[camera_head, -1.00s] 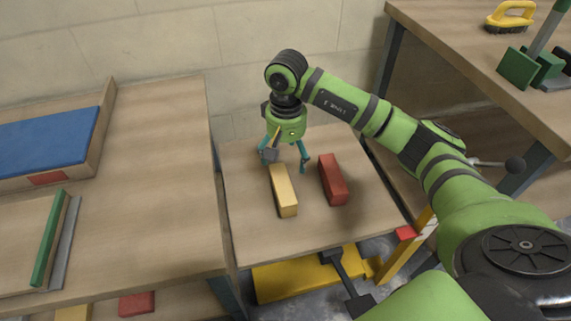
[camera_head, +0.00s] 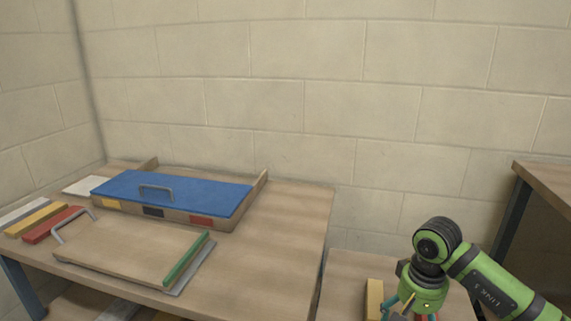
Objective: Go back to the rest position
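My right arm comes in at the lower right, and its gripper (camera_head: 410,312) points down over the small middle table at the bottom edge. Its teal fingers are spread apart with nothing seen between them, and their tips are cut off by the frame. A yellow block (camera_head: 374,298) stands on that table just left of the gripper, apart from it as far as I can see. My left arm and gripper are not in view.
The left table (camera_head: 290,215) holds a blue-lidded box (camera_head: 180,190) with a grey handle, a board with a green strip (camera_head: 187,258), and coloured bars (camera_head: 50,224). Another table (camera_head: 545,178) stands at right. A block wall (camera_head: 300,90) closes the back.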

